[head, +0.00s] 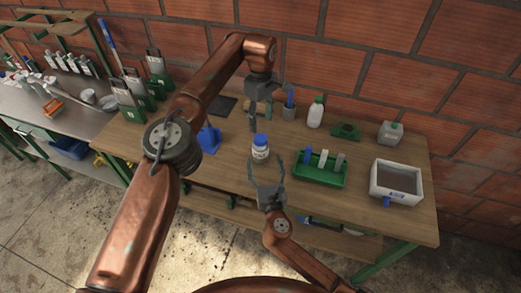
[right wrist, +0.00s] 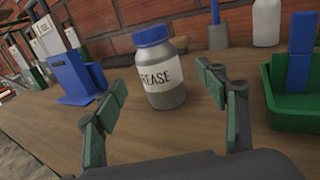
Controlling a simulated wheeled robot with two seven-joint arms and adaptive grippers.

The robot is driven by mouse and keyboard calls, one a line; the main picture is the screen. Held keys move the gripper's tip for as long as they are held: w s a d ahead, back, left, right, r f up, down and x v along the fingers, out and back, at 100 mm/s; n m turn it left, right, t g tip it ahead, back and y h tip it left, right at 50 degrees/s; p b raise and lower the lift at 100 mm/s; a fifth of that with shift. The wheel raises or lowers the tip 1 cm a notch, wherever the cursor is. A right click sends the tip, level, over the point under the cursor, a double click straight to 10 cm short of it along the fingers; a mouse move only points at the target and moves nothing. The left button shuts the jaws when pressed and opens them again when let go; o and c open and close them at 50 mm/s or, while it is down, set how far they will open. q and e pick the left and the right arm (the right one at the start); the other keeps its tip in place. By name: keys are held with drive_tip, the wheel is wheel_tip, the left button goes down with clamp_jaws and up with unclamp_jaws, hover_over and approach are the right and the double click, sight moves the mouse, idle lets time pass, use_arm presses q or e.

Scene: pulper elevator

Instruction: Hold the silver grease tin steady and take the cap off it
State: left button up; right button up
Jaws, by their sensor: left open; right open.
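The silver grease tin (head: 260,154) stands upright on the wooden bench with its blue cap (head: 261,140) on. In the right wrist view the tin (right wrist: 165,97) shows a label reading GREASE, under the blue cap (right wrist: 150,34). My right gripper (head: 267,164) is open and empty on the near side of the tin, its fingers pointing at it. In the right wrist view the tin stands just beyond the gap between the fingertips (right wrist: 160,85). My left gripper (head: 260,115) is open above and behind the tin, fingers pointing down, apart from the cap.
A green tray (head: 320,180) with upright pieces stands right of the tin. A blue holder (head: 208,139) stands to the left. A pen cup (head: 289,111) and white bottle (head: 316,112) stand behind. A white bin (head: 396,183) is at the far right. A brick wall backs the bench.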

sight(261, 153)
drive_tip(key=w, duration=0.1)
drive_tip(key=w+a, duration=0.1)
drive_tip(key=w, duration=0.2)
drive_tip(key=shift+w+a+r, duration=0.15)
drive_tip(key=shift+w+r, duration=0.2)
drive_tip(key=shift+w+f, duration=0.2)
drive_tip(key=shift+w, duration=0.55)
drive_tip(key=shift+w+f, duration=0.15)
drive_tip(key=shift+w, duration=0.6)
drive_tip(key=shift+s+r, duration=0.15)
drive_tip(key=shift+s, duration=0.05)
drive_tip(key=shift+c, duration=0.4)
drive_tip(key=shift+w, duration=0.15)
drive_tip(key=c, duration=1.7)
drive_tip(key=o, duration=1.8)
drive_tip(key=shift+c, duration=0.2)
